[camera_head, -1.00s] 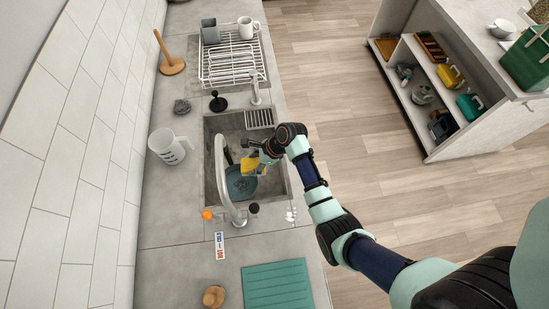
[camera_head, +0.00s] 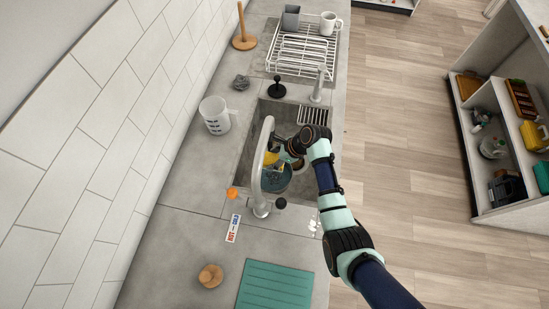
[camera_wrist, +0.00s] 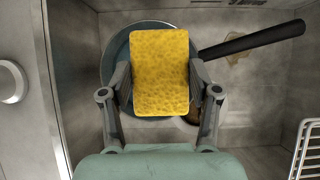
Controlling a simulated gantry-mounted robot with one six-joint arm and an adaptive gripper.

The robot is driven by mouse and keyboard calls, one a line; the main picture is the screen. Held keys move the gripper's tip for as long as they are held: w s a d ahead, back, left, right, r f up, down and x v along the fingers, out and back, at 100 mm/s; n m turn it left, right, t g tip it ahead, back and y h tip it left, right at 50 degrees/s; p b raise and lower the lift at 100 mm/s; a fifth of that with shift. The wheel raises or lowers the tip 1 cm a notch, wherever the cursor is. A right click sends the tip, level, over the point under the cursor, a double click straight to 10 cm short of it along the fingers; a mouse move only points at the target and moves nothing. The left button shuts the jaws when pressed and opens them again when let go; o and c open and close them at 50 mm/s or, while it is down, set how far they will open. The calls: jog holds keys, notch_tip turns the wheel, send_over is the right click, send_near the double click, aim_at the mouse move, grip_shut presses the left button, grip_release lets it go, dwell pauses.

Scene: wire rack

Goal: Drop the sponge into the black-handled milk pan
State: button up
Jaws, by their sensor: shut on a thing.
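The yellow sponge (camera_wrist: 160,72) is held between the two fingers of my gripper (camera_wrist: 160,80). In the head view the sponge (camera_head: 270,159) is a small yellow patch, partly hidden by the faucet and my wrist. The blue-grey pan (camera_wrist: 113,60) lies in the sink behind the sponge in the wrist view, with its black handle (camera_wrist: 250,42) pointing to the right. The sponge hides most of the pan's inside. The pan (camera_head: 277,180) also shows in the head view, below my gripper (camera_head: 283,156). The sponge appears to be above the pan; the gap is unclear.
The curved faucet (camera_head: 263,165) arches beside my gripper at the left. The sink (camera_head: 262,125) walls surround the pan. A brown object (camera_wrist: 192,118), partly hidden, lies by the pan. A white jug (camera_head: 214,115) and wire dish rack (camera_head: 300,57) stand on the counter.

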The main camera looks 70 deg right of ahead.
notch_tip(320, 180, down, 2)
jog(key=shift+f+b, duration=0.25)
jog(key=shift+b, duration=0.7)
jog(key=shift+r, duration=0.1)
jog(key=o, duration=0.9)
jog(key=v, duration=1.2)
